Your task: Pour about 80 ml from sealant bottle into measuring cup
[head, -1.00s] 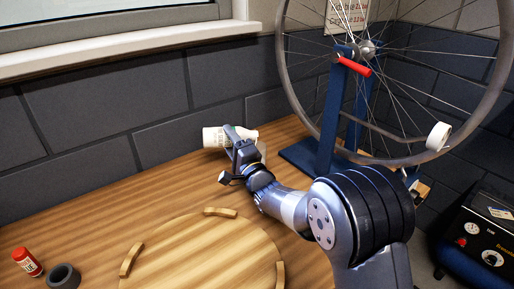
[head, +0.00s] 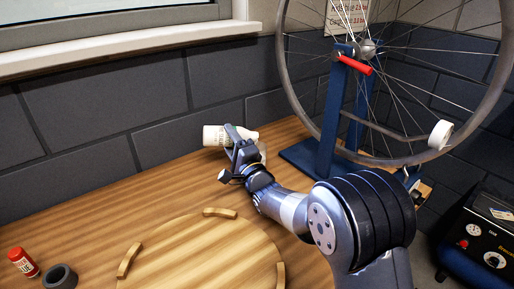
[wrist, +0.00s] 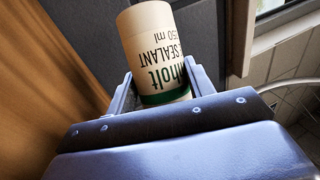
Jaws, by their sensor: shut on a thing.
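The sealant bottle (head: 215,136) is white with dark print and lies nearly on its side in the air, its base to the left and its narrower end to the right. My gripper (head: 238,138) is shut around its body. In the wrist view the bottle (wrist: 152,45) sits between both fingers, with its green band and "SEALANT" print showing upside down. A pale object (head: 262,151), perhaps the measuring cup, shows just right of my gripper, below the bottle's narrow end. It is mostly hidden, so its contents and any flow of liquid cannot be seen.
A blue wheel stand (head: 330,150) with a wheel stands right of the gripper. A round wooden board (head: 200,260) with raised rim pieces lies in front. A red-and-white small bottle (head: 24,262) and a dark ring (head: 61,277) are at front left. The bench's left middle is clear.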

